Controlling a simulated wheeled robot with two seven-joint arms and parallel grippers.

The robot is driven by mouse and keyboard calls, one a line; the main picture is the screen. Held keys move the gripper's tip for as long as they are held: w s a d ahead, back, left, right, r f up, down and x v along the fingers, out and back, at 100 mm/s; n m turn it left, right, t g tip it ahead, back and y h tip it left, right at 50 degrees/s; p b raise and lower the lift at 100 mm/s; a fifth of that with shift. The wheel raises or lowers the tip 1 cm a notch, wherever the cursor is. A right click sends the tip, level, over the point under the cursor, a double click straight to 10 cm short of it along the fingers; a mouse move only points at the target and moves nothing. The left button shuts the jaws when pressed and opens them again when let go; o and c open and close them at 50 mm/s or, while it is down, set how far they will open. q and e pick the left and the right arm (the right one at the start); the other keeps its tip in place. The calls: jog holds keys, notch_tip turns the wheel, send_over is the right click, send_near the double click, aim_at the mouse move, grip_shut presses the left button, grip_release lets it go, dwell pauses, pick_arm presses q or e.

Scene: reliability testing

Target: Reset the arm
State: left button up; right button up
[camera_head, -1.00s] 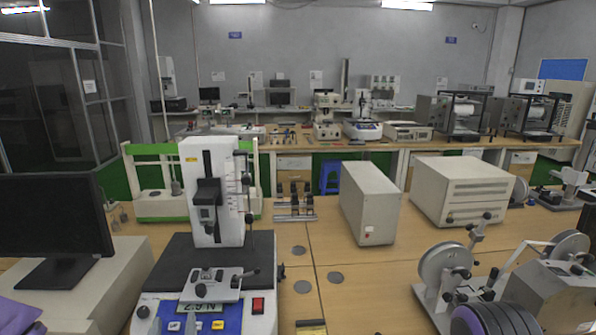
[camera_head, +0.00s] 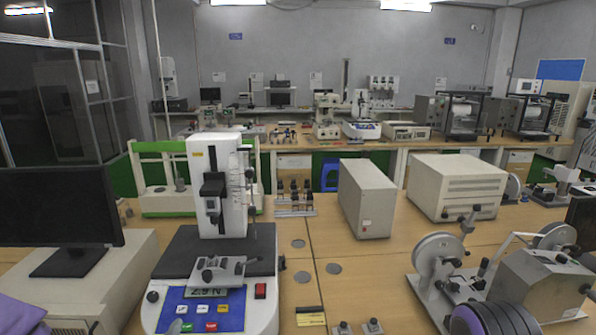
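Neither of my grippers is in view. A purple piece (camera_head: 20,314) shows at the bottom left corner; I cannot tell whether it is part of my arm. A white force tester (camera_head: 217,185) stands upright on a dark plate at the left of the near table. Its blue front panel (camera_head: 205,312) has several buttons, a red switch and a display that appears to read 2.9 N. A grey clamp part (camera_head: 222,270) sits above the panel.
A black monitor (camera_head: 57,215) stands at left. Two beige boxes, one narrow (camera_head: 367,205) and one wide (camera_head: 457,187), stand at centre right. A machine with wheels (camera_head: 437,257) fills the lower right. Bare tabletop (camera_head: 385,285) lies between.

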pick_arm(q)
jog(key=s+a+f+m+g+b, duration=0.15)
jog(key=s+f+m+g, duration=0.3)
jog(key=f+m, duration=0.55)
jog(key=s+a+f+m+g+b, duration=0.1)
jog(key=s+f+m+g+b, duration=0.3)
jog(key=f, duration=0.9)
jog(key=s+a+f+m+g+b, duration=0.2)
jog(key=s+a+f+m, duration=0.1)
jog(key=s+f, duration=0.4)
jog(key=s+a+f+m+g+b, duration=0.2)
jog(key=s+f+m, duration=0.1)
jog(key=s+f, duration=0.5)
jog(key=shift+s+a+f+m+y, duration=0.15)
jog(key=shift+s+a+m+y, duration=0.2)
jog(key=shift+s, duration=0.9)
